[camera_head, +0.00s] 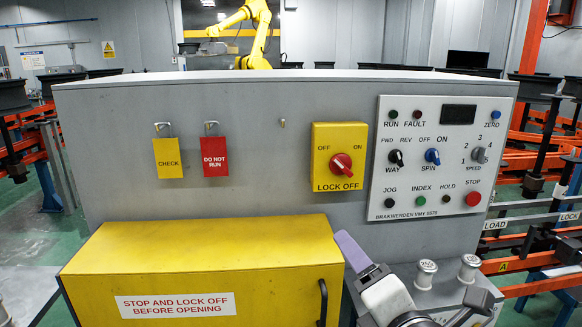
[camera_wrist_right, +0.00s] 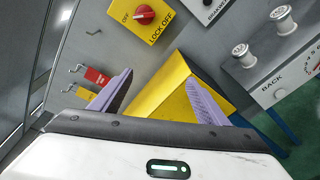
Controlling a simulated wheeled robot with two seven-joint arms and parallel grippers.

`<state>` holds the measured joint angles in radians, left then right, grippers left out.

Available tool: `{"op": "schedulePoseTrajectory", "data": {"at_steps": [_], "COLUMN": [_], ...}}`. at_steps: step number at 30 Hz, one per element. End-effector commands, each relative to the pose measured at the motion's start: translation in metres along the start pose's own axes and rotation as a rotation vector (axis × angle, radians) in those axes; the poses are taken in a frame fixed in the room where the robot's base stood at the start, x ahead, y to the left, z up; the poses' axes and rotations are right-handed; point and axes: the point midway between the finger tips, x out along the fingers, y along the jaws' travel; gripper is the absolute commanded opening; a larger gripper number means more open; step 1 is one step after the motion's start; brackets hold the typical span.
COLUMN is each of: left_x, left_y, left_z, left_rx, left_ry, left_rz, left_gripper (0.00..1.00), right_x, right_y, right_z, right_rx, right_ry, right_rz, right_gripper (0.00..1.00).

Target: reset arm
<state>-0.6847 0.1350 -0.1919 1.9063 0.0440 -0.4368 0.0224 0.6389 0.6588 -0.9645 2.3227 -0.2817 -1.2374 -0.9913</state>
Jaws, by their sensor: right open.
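My right gripper (camera_head: 350,248) comes in at the bottom of the head view, in front of the grey machine (camera_head: 250,108) and by the right end of the yellow cover (camera_head: 205,250). One purple finger shows there; the other is hidden. In the right wrist view the gripper (camera_wrist_right: 160,75) has its two purple fingers spread wide with nothing between them. The yellow cover (camera_wrist_right: 180,88) lies beyond the fingers. The cover is shut, and its black handle (camera_head: 323,302) is left of my right gripper. My left gripper is not in view.
The machine face carries a red lock-off switch (camera_head: 341,165), a yellow tag (camera_head: 168,158), a red tag (camera_head: 214,156), an empty hook (camera_head: 283,123) and a control panel (camera_head: 432,180). Two silver knobs (camera_head: 426,273) (camera_head: 468,268) stand close to my right arm.

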Motion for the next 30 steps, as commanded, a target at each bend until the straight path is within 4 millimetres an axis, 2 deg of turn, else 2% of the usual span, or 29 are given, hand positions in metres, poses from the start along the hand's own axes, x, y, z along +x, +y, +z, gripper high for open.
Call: {"op": "schedulePoseTrajectory", "data": {"at_steps": [3, 8, 11, 14, 17, 20, 21, 24, 27, 30], "left_x": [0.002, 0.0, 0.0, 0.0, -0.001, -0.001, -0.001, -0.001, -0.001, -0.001], "left_y": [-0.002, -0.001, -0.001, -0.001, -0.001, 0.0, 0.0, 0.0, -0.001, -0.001], "left_z": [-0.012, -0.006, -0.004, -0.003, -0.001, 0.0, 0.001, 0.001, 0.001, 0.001], "left_rx": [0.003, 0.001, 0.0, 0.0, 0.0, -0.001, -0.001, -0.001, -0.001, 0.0], "left_ry": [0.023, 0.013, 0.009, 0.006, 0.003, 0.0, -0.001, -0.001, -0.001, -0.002], "left_rz": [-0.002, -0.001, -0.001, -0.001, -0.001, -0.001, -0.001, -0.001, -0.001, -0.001], "left_gripper": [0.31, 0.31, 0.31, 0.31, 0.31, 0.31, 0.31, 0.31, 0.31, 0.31], "right_x": [0.004, 0.006, 0.003, -0.009, -0.029, -0.061, -0.077, -0.117, -0.15, -0.172], "right_y": [-0.023, -0.063, -0.102, -0.152, -0.207, -0.266, -0.289, -0.337, -0.37, -0.39], "right_z": [-0.023, -0.058, -0.087, -0.118, -0.145, -0.169, -0.177, -0.191, -0.199, -0.203], "right_rx": [0.141, 0.396, 0.632, 0.917, 1.203, 1.481, 1.585, 1.796, 1.936, 2.013], "right_ry": [0.056, 0.127, 0.164, 0.171, 0.132, 0.044, -0.002, -0.129, -0.237, -0.309], "right_rz": [-0.044, -0.127, -0.215, -0.323, -0.438, -0.55, -0.591, -0.664, -0.706, -0.725], "right_gripper": [0.69, 0.69, 0.69, 0.69, 0.69, 0.69, 0.69, 0.69, 0.69, 0.69]}}
